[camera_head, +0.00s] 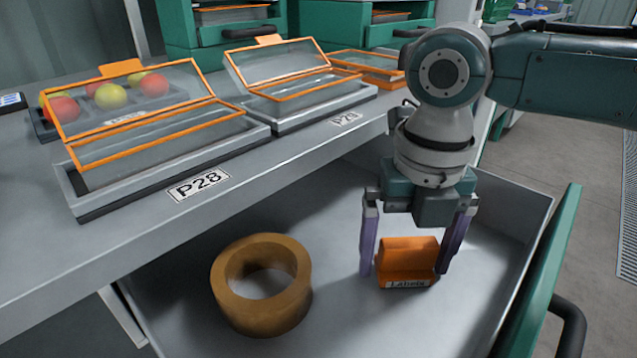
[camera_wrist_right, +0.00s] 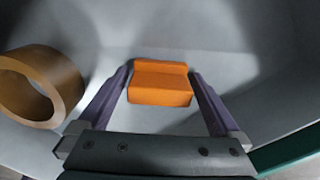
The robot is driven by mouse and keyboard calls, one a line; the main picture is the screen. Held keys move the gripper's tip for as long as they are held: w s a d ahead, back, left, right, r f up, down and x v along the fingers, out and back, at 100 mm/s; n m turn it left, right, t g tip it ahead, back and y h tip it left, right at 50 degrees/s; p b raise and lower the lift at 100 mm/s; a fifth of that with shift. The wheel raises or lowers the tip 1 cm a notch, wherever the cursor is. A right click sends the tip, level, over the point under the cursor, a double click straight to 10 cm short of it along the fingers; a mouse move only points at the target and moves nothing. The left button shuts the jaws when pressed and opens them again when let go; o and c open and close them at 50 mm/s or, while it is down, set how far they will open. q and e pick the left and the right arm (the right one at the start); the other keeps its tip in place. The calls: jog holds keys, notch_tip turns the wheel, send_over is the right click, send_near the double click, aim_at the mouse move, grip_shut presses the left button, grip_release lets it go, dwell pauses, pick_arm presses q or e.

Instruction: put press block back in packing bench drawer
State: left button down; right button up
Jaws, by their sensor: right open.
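An orange stepped block (camera_head: 408,256), which looks like the press block, sits in the open packing bench drawer (camera_head: 340,318). It has a small white label on its front whose text looks like "Labels". My right gripper (camera_head: 405,271) points down into the drawer, open, with one purple finger on each side of the block. In the right wrist view the block (camera_wrist_right: 160,86) lies between the two fingers (camera_wrist_right: 162,73), with narrow gaps beside it. The block appears to rest on the drawer floor. My left gripper is out of view.
A brown ring (camera_head: 262,285), like a tape roll, lies in the drawer left of the block. The drawer's green front (camera_head: 540,275) stands at the right.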

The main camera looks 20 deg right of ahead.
aim_at(410, 241)
notch_tip(410, 241, up, 12)
jog(key=p, duration=0.4)
jog(key=shift+f, duration=0.2)
jog(key=shift+r, duration=0.4)
